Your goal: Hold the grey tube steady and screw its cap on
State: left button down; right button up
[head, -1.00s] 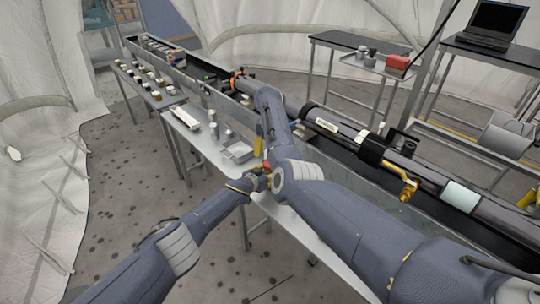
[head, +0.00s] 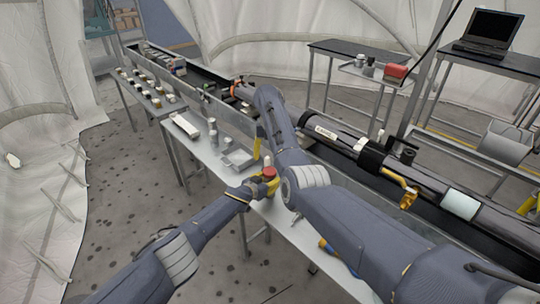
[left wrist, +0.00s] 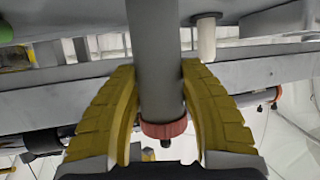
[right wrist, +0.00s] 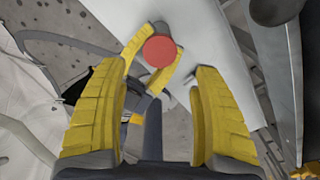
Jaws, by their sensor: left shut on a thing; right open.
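The grey tube (left wrist: 155,60) stands between the yellow fingers of my left gripper (left wrist: 157,100), which is shut on it. The red cap (left wrist: 165,129) sits at the end of the tube; how tightly it is on cannot be told. In the head view the red cap (head: 269,172) shows at my left gripper (head: 262,185), over the table's front edge. My right gripper (right wrist: 158,115) is open. In the right wrist view the red cap (right wrist: 160,51) lies ahead of its open fingers, apart from them. In the head view my right arm mostly hides that gripper.
A metal table (head: 203,150) carries a grey tray (head: 239,159), a white box (head: 185,125) and small containers. A long trough with a dark core tube (head: 345,138) runs behind. A blue and orange item (head: 326,246) lies near the table's front edge.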

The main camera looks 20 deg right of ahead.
aim_at(269, 171)
jog(key=shift+f, duration=0.1)
jog(key=shift+f, duration=3.9)
jog(key=shift+c, duration=0.5)
jog(key=c, duration=1.2)
jog(key=shift+m, duration=1.7)
jog(key=shift+c, duration=0.2)
jog(key=o, duration=1.2)
jog(key=shift+o, duration=0.2)
